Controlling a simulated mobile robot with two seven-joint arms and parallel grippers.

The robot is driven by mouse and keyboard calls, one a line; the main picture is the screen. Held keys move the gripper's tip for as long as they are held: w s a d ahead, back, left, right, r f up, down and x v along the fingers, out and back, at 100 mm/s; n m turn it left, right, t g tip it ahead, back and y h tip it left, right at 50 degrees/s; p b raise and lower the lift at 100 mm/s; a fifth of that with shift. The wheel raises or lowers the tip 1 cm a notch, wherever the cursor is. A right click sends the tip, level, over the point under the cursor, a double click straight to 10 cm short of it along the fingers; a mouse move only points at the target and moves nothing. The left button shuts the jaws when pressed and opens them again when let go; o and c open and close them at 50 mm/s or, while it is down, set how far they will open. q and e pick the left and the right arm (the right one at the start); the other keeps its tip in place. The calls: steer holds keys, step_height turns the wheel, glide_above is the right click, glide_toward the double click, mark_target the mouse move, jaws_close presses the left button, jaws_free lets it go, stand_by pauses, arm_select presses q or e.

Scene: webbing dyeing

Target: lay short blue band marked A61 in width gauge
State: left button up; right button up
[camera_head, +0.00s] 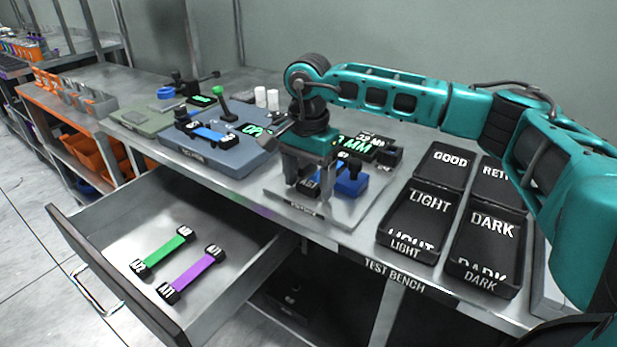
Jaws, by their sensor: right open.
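My right gripper (309,186) is open and points down over the light plate of the width gauge (290,207), on the test bench. A black band end with pale marking shows between or just behind its fingers, low on the gauge. A blue block (352,186) shows right of the fingers; whether it is part of the gauge is unclear. The gauge display (352,143) shows green digits and "MM". The gripper hides most of the gauge's middle, and no A61 marking can be read. My left gripper is not in view.
Another blue band (208,134) lies on a blue-grey instrument (225,158) at left. The open drawer (225,225) holds a green band (165,250) and a purple band (193,274). Black trays marked GOOD (443,172), LIGHT (418,225) and DARK (490,245) stand at right.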

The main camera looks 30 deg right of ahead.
steer(key=shift+r, duration=0.2)
arm_select(q)
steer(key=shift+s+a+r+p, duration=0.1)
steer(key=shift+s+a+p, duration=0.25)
steer(key=shift+p, duration=0.4)
arm_select(e)
step_height(320, 180, up, 12)
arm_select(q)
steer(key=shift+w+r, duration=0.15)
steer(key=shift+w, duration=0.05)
arm_select(e)
steer(key=shift+f, duration=0.1)
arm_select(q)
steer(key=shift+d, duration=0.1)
